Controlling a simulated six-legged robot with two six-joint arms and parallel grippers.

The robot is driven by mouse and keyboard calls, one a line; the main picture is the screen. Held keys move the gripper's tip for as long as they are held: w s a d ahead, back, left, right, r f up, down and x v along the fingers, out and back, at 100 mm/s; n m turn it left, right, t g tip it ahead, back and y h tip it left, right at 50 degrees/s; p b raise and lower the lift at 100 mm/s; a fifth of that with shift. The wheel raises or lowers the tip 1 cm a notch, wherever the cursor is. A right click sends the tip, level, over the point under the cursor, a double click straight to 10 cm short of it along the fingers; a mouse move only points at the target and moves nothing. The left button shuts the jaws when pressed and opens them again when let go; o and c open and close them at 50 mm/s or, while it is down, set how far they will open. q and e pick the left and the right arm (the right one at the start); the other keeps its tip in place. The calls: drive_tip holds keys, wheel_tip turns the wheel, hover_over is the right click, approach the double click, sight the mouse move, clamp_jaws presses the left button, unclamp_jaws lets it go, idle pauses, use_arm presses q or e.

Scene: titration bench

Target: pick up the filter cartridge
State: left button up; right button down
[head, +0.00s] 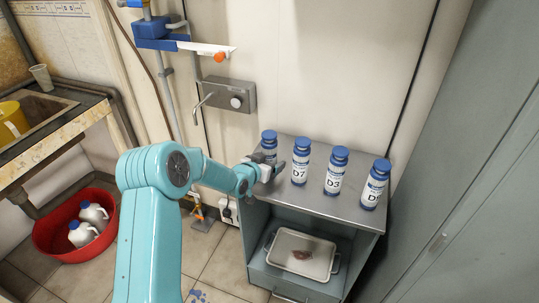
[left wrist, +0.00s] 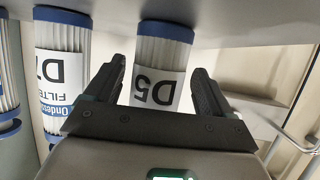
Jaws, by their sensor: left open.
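Several white filter cartridges with blue caps stand upright in a row on the grey cabinet top. The leftmost cartridge (head: 269,138) is partly hidden by my left gripper (head: 268,170). In the left wrist view its label reads D5, upside down (left wrist: 158,85). The open jaws of my left gripper (left wrist: 158,72) are on either side of the D5 cartridge, apart from its sides as far as I can see. The D7 cartridge (head: 301,162) stands just to the right; it also shows in the left wrist view (left wrist: 62,75). My right gripper is not in view.
The D3 cartridge (head: 336,172) and another cartridge (head: 374,187) stand farther right on the cabinet top (head: 318,198). A wall tap (head: 229,96) is behind. A red tub (head: 45,236) holds white jugs.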

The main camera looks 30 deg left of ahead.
sight(268, 135)
use_arm(q)
drive_tip(key=shift+w+f, duration=0.1)
drive_tip(key=shift+w, duration=0.1)
drive_tip(key=shift+s+d, duration=0.1)
drive_tip(key=c, duration=1.2)
drive_tip(key=shift+r, duration=0.2)
wheel_tip(268, 135, up, 11)
drive_tip(key=shift+f, duration=0.1)
wheel_tip(268, 135, up, 8)
drive_tip(key=shift+r+p, duration=0.1)
drive_tip(key=shift+p, duration=1.05)
drive_tip(key=shift+r+p, duration=0.3)
drive_tip(key=shift+r, duration=0.15)
